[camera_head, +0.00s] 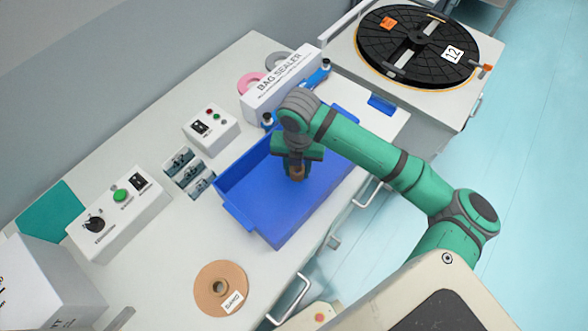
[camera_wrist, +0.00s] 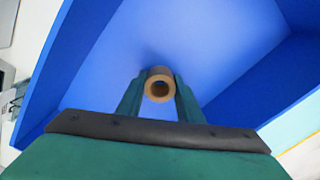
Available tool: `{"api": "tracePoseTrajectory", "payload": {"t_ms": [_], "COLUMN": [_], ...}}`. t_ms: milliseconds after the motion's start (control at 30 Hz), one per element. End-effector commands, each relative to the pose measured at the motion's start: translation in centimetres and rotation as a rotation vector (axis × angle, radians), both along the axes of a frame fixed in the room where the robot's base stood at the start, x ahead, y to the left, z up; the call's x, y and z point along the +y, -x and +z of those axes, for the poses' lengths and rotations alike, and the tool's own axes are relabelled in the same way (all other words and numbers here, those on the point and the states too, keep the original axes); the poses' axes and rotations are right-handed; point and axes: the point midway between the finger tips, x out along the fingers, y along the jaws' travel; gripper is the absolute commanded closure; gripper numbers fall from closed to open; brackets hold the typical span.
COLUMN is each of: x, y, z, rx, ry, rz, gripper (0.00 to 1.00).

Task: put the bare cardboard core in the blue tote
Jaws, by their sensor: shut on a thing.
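The blue tote (camera_head: 259,213) sits on the pale bench, its open inside facing up. My gripper (camera_head: 297,171) is inside the tote's outline, pointing down over its floor. The bare cardboard core (camera_wrist: 160,86) is a short brown tube between my two fingers in the wrist view, and my gripper (camera_wrist: 160,98) is shut on it. The core also shows below my gripper in the head view (camera_head: 297,174). The tote's blue floor and walls (camera_wrist: 85,75) surround it in the wrist view. I cannot tell whether the core touches the floor.
Control boxes (camera_head: 120,210) and small grey holders (camera_head: 188,172) stand to the left. The bag sealer (camera_head: 282,85) is behind the tote. A black turntable (camera_head: 415,47) is at the back right.

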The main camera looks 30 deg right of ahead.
Motion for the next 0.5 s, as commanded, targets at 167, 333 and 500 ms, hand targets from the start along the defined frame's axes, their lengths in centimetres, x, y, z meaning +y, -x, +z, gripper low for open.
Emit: {"api": "tracePoseTrajectory", "payload": {"t_ms": [167, 333, 500], "x": [-0.06, -0.07, -0.07], "y": [0.05, 0.04, 0.05], "z": [-0.18, -0.26, -0.25], "rx": [0.000, 0.000, 0.000], "ry": [0.000, 0.000, 0.000], "rz": [-0.001, -0.002, -0.002], "gripper": [0.88, 0.48, 0.48]}}
